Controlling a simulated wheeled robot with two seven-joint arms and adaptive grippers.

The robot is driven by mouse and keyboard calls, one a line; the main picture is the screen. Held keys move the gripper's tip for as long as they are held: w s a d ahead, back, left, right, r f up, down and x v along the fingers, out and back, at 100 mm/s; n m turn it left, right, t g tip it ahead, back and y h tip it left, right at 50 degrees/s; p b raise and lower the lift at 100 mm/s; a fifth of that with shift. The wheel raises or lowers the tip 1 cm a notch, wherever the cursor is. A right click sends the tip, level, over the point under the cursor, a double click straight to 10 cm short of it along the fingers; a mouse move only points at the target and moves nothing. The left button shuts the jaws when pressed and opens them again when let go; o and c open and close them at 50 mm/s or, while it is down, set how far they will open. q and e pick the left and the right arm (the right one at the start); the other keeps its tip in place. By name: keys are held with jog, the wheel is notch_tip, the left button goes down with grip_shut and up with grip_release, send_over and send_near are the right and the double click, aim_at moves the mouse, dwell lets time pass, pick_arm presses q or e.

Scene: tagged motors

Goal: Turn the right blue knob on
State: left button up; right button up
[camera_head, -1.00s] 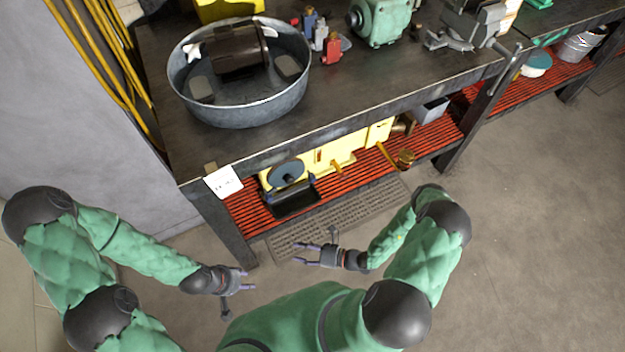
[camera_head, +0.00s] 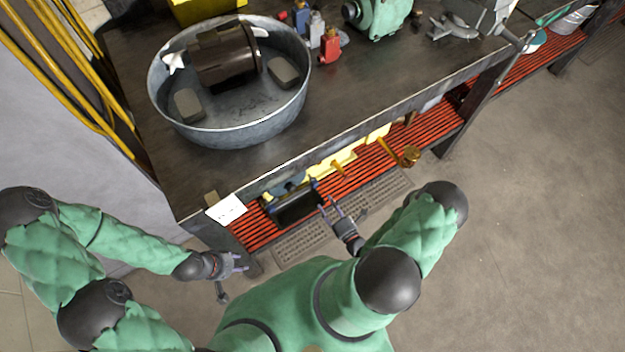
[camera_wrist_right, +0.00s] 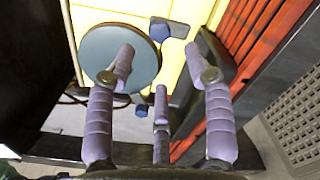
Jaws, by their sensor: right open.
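A yellow machine (camera_head: 342,160) sits on the red slatted lower shelf, with a black tray-like part (camera_head: 296,207) at its front. In the right wrist view, blue knob-like parts show: one at the top (camera_wrist_right: 168,28) beside a round blue-grey disc (camera_wrist_right: 118,55), and a smaller one lower down (camera_wrist_right: 141,110). I cannot tell which is the right knob. My right gripper (camera_head: 331,203) is open and empty, its fingers reaching toward the machine's front; it also shows in the right wrist view (camera_wrist_right: 165,72). My left gripper (camera_head: 244,262) is open and empty near the bench leg.
The bench top (camera_head: 365,75) overhangs the shelf (camera_head: 350,178). A metal tub (camera_head: 232,130) holding a dark motor, a red bottle (camera_head: 329,46) and a green motor (camera_head: 378,14) stand on it. The floor to the right is clear.

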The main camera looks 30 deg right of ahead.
aim_at(316, 185)
jog(key=w, duration=0.3)
jog(key=w+b, duration=0.1)
jog(key=w, duration=0.2)
jog(key=w+b, duration=0.1)
jog(key=w, duration=0.3)
jog(key=shift+a, duration=0.25)
